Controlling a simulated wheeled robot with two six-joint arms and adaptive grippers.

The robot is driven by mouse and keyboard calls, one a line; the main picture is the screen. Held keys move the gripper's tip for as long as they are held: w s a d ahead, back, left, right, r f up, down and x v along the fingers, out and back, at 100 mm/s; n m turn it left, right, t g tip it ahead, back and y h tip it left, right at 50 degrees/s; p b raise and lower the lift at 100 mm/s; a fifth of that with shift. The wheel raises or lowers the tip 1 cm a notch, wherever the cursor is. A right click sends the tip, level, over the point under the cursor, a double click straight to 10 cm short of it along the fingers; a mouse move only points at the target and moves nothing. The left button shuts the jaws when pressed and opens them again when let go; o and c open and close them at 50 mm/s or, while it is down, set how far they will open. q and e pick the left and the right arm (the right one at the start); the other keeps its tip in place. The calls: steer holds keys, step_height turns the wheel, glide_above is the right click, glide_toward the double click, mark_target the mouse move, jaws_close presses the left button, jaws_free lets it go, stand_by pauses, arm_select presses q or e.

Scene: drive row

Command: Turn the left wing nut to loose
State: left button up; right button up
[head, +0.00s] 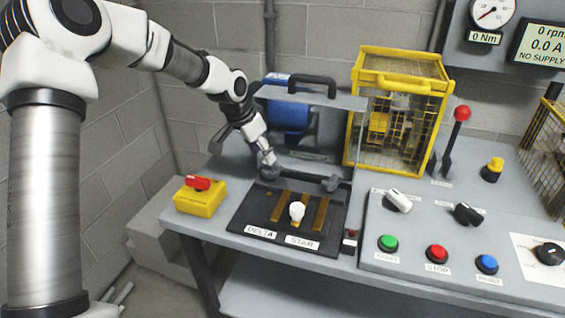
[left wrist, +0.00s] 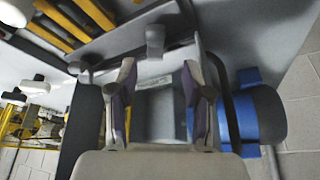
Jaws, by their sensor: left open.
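The left wing nut (head: 272,173) is a small grey part at the back left of the dark delta/star board, partly hidden by my left gripper (head: 267,160). It also shows in the left wrist view (left wrist: 155,38), just beyond the fingertips and roughly between their lines. My left gripper (left wrist: 158,72) is open, its two fingers apart with nothing between them. Whether a fingertip touches the nut I cannot tell. The right wing nut (head: 331,183) sits at the back right of the board and shows in the left wrist view (left wrist: 85,68). My right gripper is not in view.
The dark board (head: 240,218) carries brass bars and a white-knobbed lever (head: 297,212). A yellow box with a red switch (head: 200,200) stands to its left. A blue motor (head: 288,115) and a yellow cage (head: 400,110) stand behind. The button panel (head: 410,225) is at right.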

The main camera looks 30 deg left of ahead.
mark_target(268, 169)
arm_select(q)
steer(key=x, duration=0.4)
steer(key=s+x, duration=0.1)
steer(key=x, duration=0.1)
steer(key=shift+d+f, duration=0.15)
steer(key=shift+w+f, duration=0.2)
steer(key=shift+f, duration=0.1)
steer(key=shift+s+d+r, duration=0.1)
steer(key=shift+s+r, duration=0.1)
steer(key=shift+c, duration=0.7)
jaws_close()
